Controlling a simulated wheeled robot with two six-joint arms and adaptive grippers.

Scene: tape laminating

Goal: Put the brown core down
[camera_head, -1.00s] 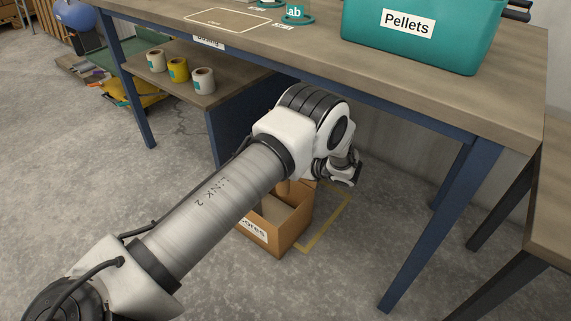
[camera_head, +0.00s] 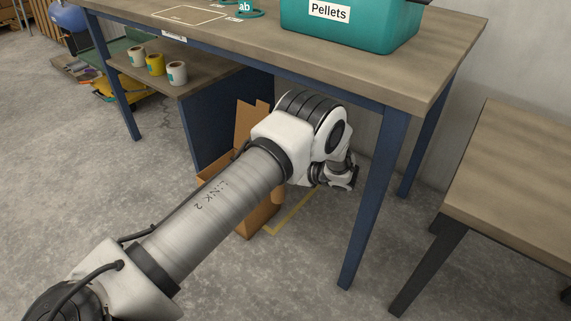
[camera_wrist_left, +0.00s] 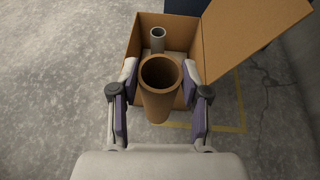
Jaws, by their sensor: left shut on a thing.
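My left gripper (camera_wrist_left: 160,100) is shut on the brown core (camera_wrist_left: 156,107), an open tube held between its two fingers in the left wrist view. The open cardboard box (camera_wrist_left: 140,38) is beyond and below it. From this view the core overlaps the box's near edge; its height above the box is hard to tell. A grey core (camera_wrist_left: 157,36) stands inside the box. In the head view the box (camera_head: 262,215) is on the floor under the table, largely hidden behind my left arm, which also hides the gripper's fingers. My right gripper is not in view.
A raised box flap (camera_wrist_left: 250,40) leans out to the right. Yellow floor tape (camera_wrist_left: 215,128) runs beside the box. The table (camera_head: 440,60) with a teal Pellets bin (camera_head: 350,35) is overhead, its blue leg (camera_head: 370,200) right of my arm. Tape rolls (camera_head: 155,64) sit on a low shelf.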

